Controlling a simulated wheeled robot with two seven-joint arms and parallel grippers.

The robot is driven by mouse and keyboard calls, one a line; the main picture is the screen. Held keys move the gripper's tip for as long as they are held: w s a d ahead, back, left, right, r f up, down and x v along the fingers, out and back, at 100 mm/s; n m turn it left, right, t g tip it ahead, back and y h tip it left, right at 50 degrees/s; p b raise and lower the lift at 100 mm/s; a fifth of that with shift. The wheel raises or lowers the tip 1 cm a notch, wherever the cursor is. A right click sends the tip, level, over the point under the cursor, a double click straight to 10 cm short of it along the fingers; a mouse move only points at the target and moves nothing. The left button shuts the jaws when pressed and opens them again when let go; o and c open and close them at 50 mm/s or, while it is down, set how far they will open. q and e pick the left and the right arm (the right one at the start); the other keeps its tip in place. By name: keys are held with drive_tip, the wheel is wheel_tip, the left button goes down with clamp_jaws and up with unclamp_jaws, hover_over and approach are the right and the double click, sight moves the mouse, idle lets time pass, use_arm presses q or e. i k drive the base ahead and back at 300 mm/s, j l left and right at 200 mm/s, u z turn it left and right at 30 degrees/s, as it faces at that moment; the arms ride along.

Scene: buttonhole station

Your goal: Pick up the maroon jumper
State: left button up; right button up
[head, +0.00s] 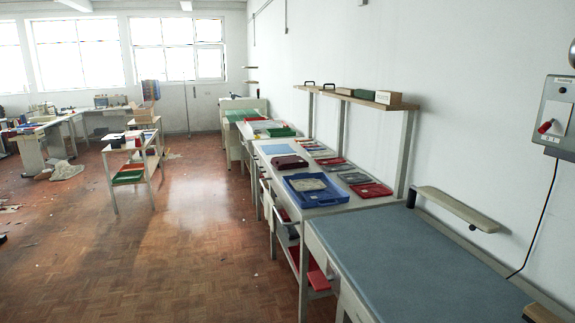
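A folded dark maroon garment (289,162), which looks like the maroon jumper, lies flat on the long white table (376,207) along the right wall. It is behind the blue tray (301,198), towards the far end of the table. A brighter red folded item (371,190) lies to the right of the tray, and another small reddish item (331,161) lies further back. Neither of my grippers is in view.
A grey-blue topped table (420,262) stands bare in the right foreground. A grey folded item (309,184) lies in the blue tray. A raised shelf (362,99) runs above the white table. Open wooden floor (200,230) lies to the left, with a small trolley (132,165) beyond.

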sight(282, 164)
drive_tip(key=i+u, duration=0.25)
drive_tip(key=u, duration=0.25)
drive_tip(key=i, duration=0.85)
drive_tip(key=i+z, duration=0.1)
drive_tip(key=i, duration=0.7)
drive_tip(key=i+j, duration=0.15)
drive_tip(key=i, duration=1.5)
drive_tip(key=i+j+z, duration=0.1)
drive_tip(key=i, duration=0.75)
